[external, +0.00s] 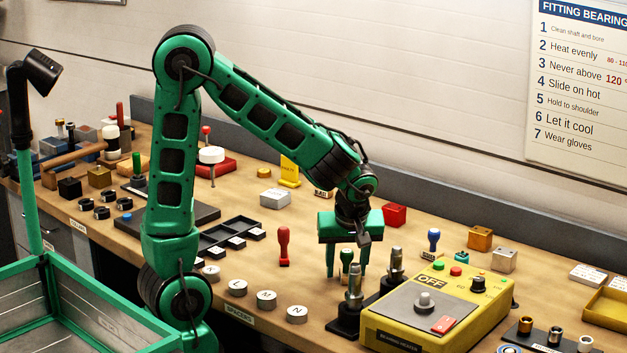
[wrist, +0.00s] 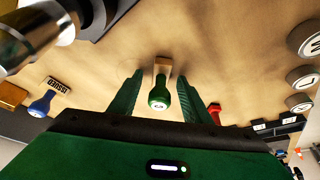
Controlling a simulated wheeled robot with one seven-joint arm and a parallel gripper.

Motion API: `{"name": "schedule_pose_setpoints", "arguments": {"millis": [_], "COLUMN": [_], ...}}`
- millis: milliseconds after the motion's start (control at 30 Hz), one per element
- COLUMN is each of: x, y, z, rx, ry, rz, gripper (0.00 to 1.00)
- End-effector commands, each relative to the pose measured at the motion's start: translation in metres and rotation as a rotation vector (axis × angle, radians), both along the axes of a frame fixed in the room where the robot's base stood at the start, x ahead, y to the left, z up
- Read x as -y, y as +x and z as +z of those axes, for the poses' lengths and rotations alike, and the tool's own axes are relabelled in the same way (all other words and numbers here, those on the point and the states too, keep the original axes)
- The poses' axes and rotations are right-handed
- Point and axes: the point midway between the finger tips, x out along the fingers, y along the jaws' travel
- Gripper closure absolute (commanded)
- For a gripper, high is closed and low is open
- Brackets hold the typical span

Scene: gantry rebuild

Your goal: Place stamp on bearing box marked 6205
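A stamp with a green handle (external: 346,257) stands on the bench under my gripper (external: 347,274). In the wrist view the green-handled stamp (wrist: 158,97) with its tan base lies between the two fingers of my gripper (wrist: 158,80). The fingers are open, with a gap visible on each side of it. Small boxes stand about the bench: a pale grey one (external: 275,198), a red one (external: 395,214), an orange one (external: 480,238) and a silvery one (external: 504,260). White labelled boxes (external: 588,276) lie at the far right. I cannot read 6205 on any box.
A red stamp (external: 283,246) stands left of my gripper, a blue stamp (external: 433,240) to its right. Metal shafts (external: 354,288) on black stands and a yellow bearing heater (external: 440,308) are close in front. White round pieces (external: 266,301) line the front edge.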

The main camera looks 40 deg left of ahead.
Motion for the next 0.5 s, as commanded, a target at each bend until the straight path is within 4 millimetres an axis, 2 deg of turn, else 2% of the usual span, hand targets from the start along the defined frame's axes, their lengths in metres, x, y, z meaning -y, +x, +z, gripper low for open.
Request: {"name": "schedule_pose_setpoints", "arguments": {"millis": [33, 167, 500], "x": [0.0001, 0.0001, 0.0003], "y": [0.0, 0.0, 0.0001], "z": [0.0001, 0.0002, 0.0018], "rx": [0.0, 0.0, 0.001], "ry": [0.0, 0.0, -0.001], "rz": [0.0, 0.0, 0.0], "gripper": [0.68, 0.99, 1.0]}}
